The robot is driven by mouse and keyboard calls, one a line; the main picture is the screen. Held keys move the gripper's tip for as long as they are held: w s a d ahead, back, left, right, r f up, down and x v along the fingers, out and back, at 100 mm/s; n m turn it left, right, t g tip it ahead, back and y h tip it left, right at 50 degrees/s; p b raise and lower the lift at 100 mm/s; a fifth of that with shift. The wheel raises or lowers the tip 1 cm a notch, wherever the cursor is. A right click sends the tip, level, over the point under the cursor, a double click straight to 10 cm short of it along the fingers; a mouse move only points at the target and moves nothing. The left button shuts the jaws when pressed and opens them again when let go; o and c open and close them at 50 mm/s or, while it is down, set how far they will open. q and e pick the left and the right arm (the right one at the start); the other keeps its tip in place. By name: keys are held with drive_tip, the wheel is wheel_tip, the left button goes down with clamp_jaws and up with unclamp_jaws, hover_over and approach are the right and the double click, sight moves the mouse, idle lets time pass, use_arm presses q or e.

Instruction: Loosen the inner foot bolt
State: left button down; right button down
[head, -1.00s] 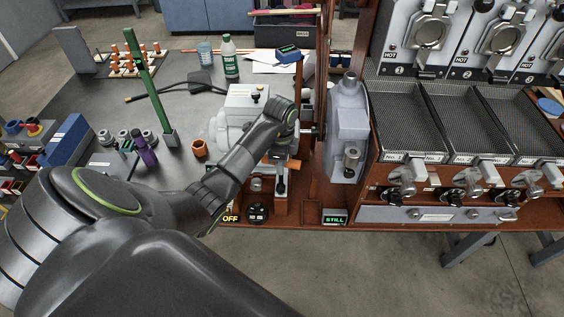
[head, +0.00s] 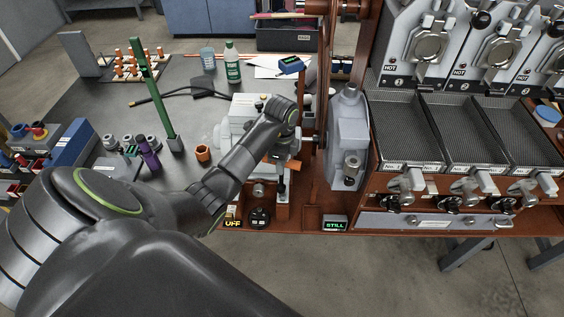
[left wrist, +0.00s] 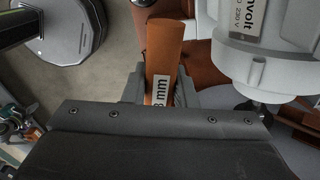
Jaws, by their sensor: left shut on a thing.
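In the left wrist view, the left gripper (left wrist: 160,88) is shut on an orange-handled tool (left wrist: 163,55) with an "8 mm" label. In the head view, the tool's dark shaft (head: 282,184) points down beside the motor base. The motor (left wrist: 265,45) fills the right of the wrist view. I cannot make out the inner foot bolt; the gripper and tool cover much of that area. My right gripper is not in view.
A round dark control (head: 259,217) and a lit "STILL" display (head: 334,223) sit on the front edge. A grey housing (head: 348,130) stands right of the gripper. An orange cup (head: 203,153) and a green post (head: 160,105) stand on the table to the left.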

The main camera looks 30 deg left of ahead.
use_arm(q)
drive_tip(key=shift+d+r, duration=0.1)
drive_tip(key=shift+d, duration=0.1)
drive_tip(key=shift+w+r, duration=0.1)
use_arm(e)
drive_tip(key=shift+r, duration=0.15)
